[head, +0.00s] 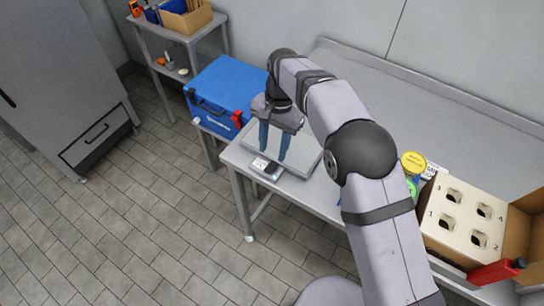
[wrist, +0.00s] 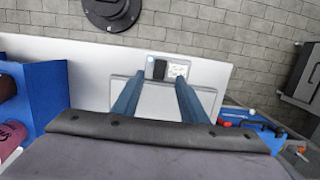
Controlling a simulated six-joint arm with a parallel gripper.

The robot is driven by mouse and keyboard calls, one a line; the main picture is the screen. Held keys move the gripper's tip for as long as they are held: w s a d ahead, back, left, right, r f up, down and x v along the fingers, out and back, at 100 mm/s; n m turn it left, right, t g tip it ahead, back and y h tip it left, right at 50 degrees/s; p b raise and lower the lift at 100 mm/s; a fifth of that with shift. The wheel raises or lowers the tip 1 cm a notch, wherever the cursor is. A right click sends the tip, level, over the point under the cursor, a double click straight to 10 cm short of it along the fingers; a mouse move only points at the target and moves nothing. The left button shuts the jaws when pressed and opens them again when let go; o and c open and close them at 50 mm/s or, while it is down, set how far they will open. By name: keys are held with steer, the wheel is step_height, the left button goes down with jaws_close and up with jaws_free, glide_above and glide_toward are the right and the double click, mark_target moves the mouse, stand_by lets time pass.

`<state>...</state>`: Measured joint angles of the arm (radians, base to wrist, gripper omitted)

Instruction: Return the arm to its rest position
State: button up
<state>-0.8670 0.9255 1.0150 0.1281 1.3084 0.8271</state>
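My gripper (head: 273,154) has two blue fingers that point down over a flat grey scale (head: 299,169) near the left end of the metal table. In the wrist view the fingers of my gripper (wrist: 156,100) stand wide apart, with nothing held between them. The scale's plate (wrist: 158,103) shows below and between them, with its small display (wrist: 159,69) beyond. I cannot tell the exact height of the fingertips above the plate. My arm reaches across the right half of the head view and hides part of the table.
A blue cool box (head: 224,92) stands left of the table. A holder box (head: 458,222) with numbered holes, a yellow-lidded tub (head: 413,162) and a red object (head: 497,271) are at the right. A shelf unit (head: 178,35) stands at the back left. The floor in front is clear.

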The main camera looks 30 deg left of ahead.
steer(key=shift+r, duration=0.5)
steer(key=shift+t, duration=0.7)
steer(key=w+d+r+p, duration=0.1)
steer(key=d+r+p, duration=0.1)
steer(key=d, duration=0.7)
steer(key=w+d+r+p, duration=0.1)
steer(key=d+r+p, duration=0.1)
steer(key=d+r, duration=0.3)
steer(key=w+d+r+p, duration=0.1)
steer(key=d+r+p, duration=0.2)
steer(key=d, duration=1.1)
steer(key=shift+w+r, duration=0.1)
steer(key=shift+r, duration=0.2)
steer(key=s+d+p, duration=0.4)
steer(key=s+d, duration=0.9)
steer(key=d, duration=0.1)
step_height(320, 180, down, 5)
steer(key=b, duration=0.5)
steer(key=shift+d+r, duration=0.1)
steer(key=shift+r, duration=0.05)
